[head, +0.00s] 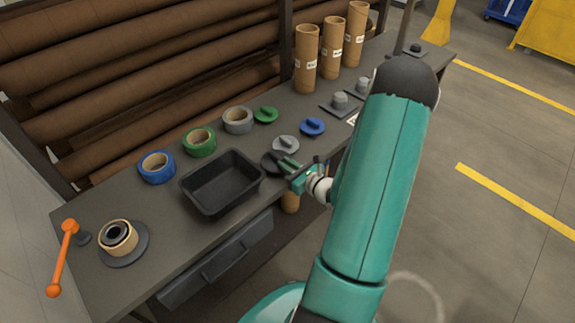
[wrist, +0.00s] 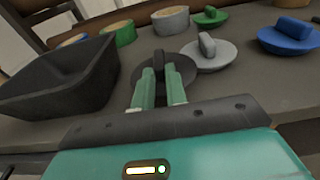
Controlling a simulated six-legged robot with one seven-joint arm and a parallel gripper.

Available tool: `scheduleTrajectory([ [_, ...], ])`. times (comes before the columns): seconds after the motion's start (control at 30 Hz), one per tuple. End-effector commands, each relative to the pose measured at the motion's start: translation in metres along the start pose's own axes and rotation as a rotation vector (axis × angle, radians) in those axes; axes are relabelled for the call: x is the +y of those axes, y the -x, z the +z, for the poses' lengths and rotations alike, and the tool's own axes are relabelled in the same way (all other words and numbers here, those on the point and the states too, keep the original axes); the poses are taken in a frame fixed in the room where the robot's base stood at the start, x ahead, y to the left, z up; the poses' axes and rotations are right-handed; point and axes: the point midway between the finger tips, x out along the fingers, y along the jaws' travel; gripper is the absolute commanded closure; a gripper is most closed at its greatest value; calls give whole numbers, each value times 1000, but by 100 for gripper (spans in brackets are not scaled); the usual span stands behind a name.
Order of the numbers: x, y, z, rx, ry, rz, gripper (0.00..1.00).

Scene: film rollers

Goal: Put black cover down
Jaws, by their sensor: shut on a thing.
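The black cover (head: 271,162) is a dark round disc with an upright handle, just right of the black tray in the head view. In the wrist view the black cover (wrist: 147,77) is straight ahead, its handle between the fingers. My gripper (head: 287,166) reaches it from the front edge of the bench. In the wrist view my gripper (wrist: 160,80) has its green fingers shut on the handle. The cover is at or very close to the bench top; I cannot tell whether it touches.
The black tray (head: 222,182) stands close on the left. A grey cover (head: 286,144), a blue cover (head: 312,127) and a green cover (head: 266,115) lie nearby. Tape rolls, including a green one (head: 199,142), line the back. Cardboard tubes (head: 306,60) stand farther off.

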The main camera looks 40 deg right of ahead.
Motion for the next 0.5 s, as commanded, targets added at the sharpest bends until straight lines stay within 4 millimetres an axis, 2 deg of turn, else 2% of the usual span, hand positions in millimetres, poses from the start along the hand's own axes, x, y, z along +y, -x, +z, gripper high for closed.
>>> scheduleTrajectory([
  [0.2, 0, 0, -2, 2, 0, -1, 100],
  [0.23, 0, 0, -2, 3, 0, -1, 82],
  [0.33, 0, 0, -2, 2, 0, -1, 65],
  [0.5, 0, 0, -2, 1, 0, -1, 65],
])
